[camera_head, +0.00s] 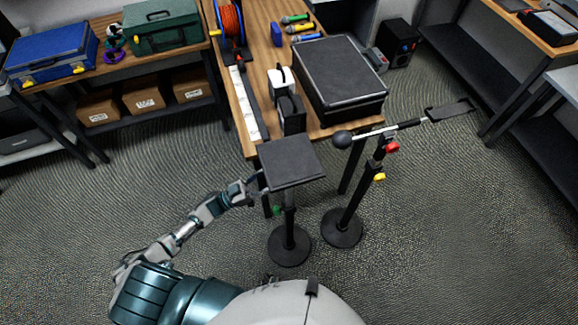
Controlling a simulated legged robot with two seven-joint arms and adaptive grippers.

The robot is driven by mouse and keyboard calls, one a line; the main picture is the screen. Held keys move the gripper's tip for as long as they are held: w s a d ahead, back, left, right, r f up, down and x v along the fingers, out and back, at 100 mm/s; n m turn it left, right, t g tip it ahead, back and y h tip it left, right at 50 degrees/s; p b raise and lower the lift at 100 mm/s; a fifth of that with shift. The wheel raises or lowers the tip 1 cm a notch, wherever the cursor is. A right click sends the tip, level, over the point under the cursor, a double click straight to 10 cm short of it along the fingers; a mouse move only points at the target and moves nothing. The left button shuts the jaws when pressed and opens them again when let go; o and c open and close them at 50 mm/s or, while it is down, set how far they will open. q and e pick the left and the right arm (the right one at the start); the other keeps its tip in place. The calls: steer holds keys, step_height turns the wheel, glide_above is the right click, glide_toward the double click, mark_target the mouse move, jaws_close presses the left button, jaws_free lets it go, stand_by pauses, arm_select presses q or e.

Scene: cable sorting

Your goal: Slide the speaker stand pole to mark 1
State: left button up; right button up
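A black stand with a square flat plate (292,162) on top, which looks like the speaker stand, stands in front of the table. Its dark pole (290,214) rises upright from a round base (289,245), with a green knob (276,211) low on the pole. No mark 1 is legible. My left gripper (257,186) is at the left edge of the plate, close below its height. The fingertips are small and partly lost against the plate, so contact and opening cannot be told. My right gripper is not in view.
A second stand (353,205) with red and yellow knobs and a long boom (400,126) stands close on the right. The wooden table (262,60) behind carries a black case (339,80), a cable reel (230,22) and small items. Carpet is clear at left and right.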

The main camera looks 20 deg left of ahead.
mark_target(289, 169)
arm_select(q)
steer(key=p+x, duration=0.1)
steer(key=x, duration=0.7)
steer(key=shift+w+d+r, duration=0.1)
steer(key=shift+w+d, duration=0.1)
steer(key=shift+d, duration=0.15)
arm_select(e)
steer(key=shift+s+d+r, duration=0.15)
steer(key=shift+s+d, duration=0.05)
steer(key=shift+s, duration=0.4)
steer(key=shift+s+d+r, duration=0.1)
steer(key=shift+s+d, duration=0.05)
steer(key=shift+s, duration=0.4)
arm_select(q)
steer(key=shift+a, duration=0.1)
jaws_close()
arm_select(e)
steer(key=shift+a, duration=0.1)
